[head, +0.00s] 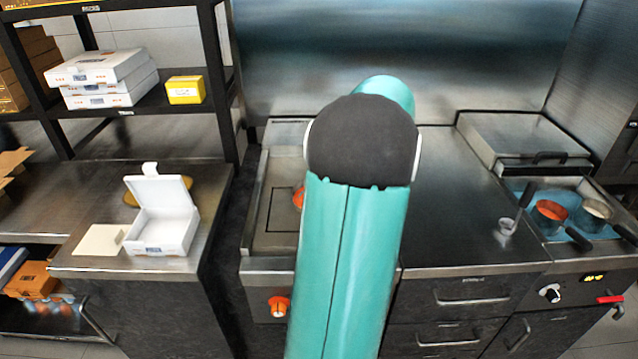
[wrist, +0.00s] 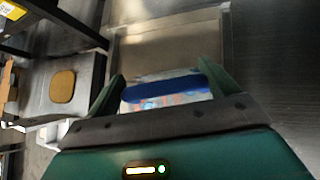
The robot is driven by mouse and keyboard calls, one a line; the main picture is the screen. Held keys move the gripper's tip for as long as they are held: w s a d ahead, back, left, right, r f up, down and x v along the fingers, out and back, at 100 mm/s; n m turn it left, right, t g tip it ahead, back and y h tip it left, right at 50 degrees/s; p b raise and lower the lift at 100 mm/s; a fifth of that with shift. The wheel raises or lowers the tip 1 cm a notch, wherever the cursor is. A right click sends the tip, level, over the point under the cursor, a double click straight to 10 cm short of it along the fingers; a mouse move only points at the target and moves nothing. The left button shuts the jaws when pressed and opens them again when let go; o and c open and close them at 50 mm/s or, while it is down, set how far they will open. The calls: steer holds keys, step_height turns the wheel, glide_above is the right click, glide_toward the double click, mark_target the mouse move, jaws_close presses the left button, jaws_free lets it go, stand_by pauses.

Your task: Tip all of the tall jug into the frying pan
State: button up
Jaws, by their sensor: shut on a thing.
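My gripper (wrist: 162,86) shows in the wrist view, with its two teal fingers on either side of a blue-rimmed thing (wrist: 165,91). The jaws are shut on it. Below the blue rim is a pale part with red and blue patches. Its full shape is hidden by the gripper, so I cannot tell for sure that it is the tall jug. In the head view my arm hides the gripper and the held thing. I cannot make out the frying pan in either view. A small orange part (head: 298,197) shows at the arm's left edge, over the hob; I cannot tell what it belongs to.
An open white box (head: 165,240) stands on the left counter. Stacked pizza boxes (head: 104,78) and a yellow box (head: 185,90) are on the shelf. A red sauce pot (head: 550,214) and a pale one (head: 597,208) sit at the right.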

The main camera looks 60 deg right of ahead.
steer(key=shift+f, duration=0.1)
steer(key=shift+m+t+y, duration=0.5)
steer(key=shift+m+t, duration=0.1)
steer(key=shift+t, duration=0.3)
steer(key=s+d+f, duration=0.2)
steer(key=s, duration=0.1)
steer(key=shift+d+f, duration=0.15)
steer(key=shift+d, duration=0.1)
steer(key=s+d+f+m+t+y, duration=0.2)
steer(key=s+d+f+m+t, duration=0.3)
steer(key=s+f+m+t, duration=0.2)
steer(key=shift+d+f+m+t, duration=0.3)
steer(key=shift+d+f+t, duration=0.1)
steer(key=shift+f+t, duration=0.25)
steer(key=shift+r, duration=0.15)
step_height(320, 180, up, 6)
steer(key=shift+f, duration=0.1)
